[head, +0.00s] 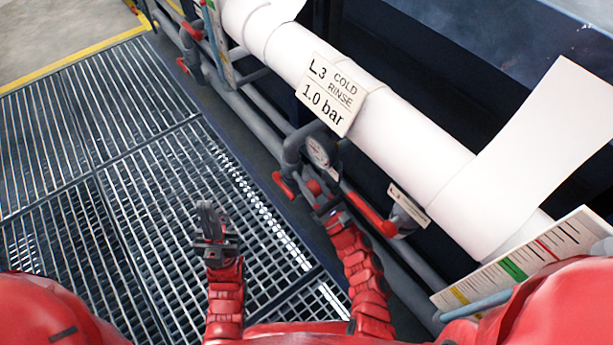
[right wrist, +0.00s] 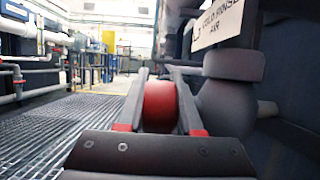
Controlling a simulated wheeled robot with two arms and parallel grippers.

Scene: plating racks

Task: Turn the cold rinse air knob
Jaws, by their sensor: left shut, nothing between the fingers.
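The red round cold rinse air knob (right wrist: 160,106) sits between the two fingers of my right gripper (right wrist: 160,75) in the right wrist view. The fingers lie along both its sides with little or no gap; I cannot tell if they press on it. A plate reading COLD RINSE AIR (right wrist: 217,22) hangs above it at the right. In the head view my right gripper (head: 324,203) is at the pipework below the round gauge (head: 318,152), with a bit of red at its tips. My left gripper (head: 209,222) is shut and empty above the floor grating.
A sign reading L3 COLD RINSE 1.0 bar (head: 331,93) hangs on the thick white pipe (head: 410,140). Red valve handles (head: 285,185) (head: 368,214) flank my right gripper. A scale board (head: 520,255) stands at the right. The grating (head: 90,190) at left is clear.

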